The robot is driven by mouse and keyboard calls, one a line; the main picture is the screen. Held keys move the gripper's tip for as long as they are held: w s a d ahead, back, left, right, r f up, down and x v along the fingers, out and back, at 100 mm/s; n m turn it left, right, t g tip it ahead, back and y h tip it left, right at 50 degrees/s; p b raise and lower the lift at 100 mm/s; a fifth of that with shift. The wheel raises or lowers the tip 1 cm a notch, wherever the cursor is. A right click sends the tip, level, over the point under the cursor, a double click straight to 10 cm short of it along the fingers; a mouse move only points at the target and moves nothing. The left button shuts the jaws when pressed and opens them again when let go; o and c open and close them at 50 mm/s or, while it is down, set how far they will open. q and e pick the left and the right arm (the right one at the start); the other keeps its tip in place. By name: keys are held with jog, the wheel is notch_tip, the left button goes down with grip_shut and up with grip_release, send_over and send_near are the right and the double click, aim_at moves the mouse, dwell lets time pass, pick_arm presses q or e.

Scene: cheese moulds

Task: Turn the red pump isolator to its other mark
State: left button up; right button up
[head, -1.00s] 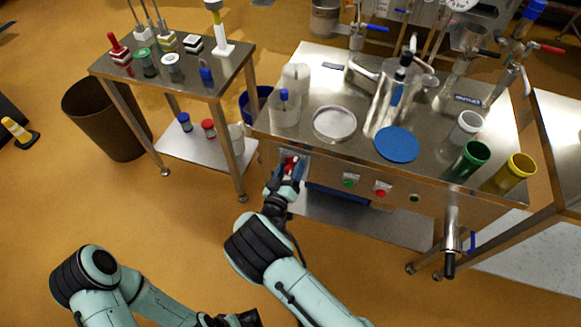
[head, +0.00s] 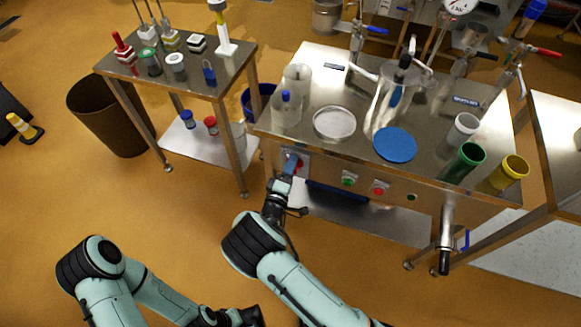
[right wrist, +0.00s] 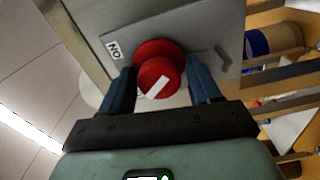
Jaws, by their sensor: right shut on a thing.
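The red pump isolator (right wrist: 158,76) is a round knob with a white pointer stripe, on a grey plate (right wrist: 200,40) on the front of the steel bench. In the right wrist view the plate's "ON" label (right wrist: 114,48) is left of the knob. The stripe slants from lower left to upper right. My right gripper (right wrist: 160,88) is shut on the knob, with a blue finger on each side. In the head view the knob (head: 299,167) shows partly beside my right gripper (head: 291,164). My left gripper (head: 240,316) is low in the picture; its fingers are unclear.
Green (head: 348,181) and red (head: 378,188) buttons sit right of the isolator on the bench front. A steel handle (head: 446,235) sticks out farther right. A side table (head: 225,75) stands left, with a brown bin (head: 105,115) beside it. Floor before the bench is clear.

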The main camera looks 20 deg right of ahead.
jog(key=shift+f+n, duration=0.1)
jog(key=shift+n, duration=0.5)
jog(key=o, duration=0.7)
jog(key=v, duration=1.3)
jog(key=shift+s, duration=0.25)
jog(key=shift+a, duration=0.15)
